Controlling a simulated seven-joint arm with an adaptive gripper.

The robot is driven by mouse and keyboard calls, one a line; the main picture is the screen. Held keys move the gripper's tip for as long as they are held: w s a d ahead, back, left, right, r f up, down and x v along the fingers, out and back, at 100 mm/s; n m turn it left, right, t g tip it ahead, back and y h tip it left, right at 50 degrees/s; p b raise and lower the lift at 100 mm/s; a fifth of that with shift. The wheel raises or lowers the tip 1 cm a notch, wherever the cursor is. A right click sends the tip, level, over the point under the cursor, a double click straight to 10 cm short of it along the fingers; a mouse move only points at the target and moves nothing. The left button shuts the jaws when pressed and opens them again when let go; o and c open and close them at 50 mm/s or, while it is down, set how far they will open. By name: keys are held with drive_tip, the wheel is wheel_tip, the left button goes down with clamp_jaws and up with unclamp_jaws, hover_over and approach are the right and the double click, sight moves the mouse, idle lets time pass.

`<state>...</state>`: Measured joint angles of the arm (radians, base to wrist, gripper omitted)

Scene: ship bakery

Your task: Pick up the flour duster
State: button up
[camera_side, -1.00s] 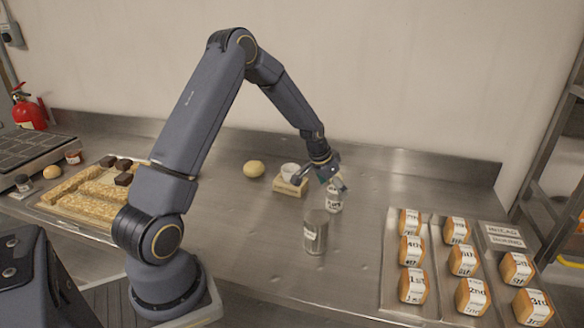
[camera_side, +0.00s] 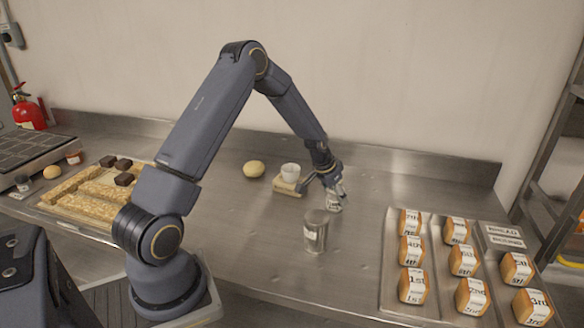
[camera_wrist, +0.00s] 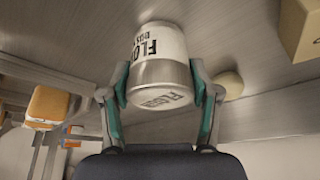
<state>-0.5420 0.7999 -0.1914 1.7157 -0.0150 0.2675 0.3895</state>
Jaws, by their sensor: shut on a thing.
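The flour duster (camera_wrist: 157,50) is a white-and-metal can with black lettering, partly readable as "FLO" and "DUS" in the wrist view. My gripper (camera_wrist: 160,92) has its two fingers closed on opposite sides of it.
A tray (camera_side: 392,290) of labelled loaves lies right. Between can and left tray the counter is clear.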

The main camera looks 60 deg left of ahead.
drive_tip(key=c, duration=0.3)
drive_tip(key=shift+r, duration=0.1)
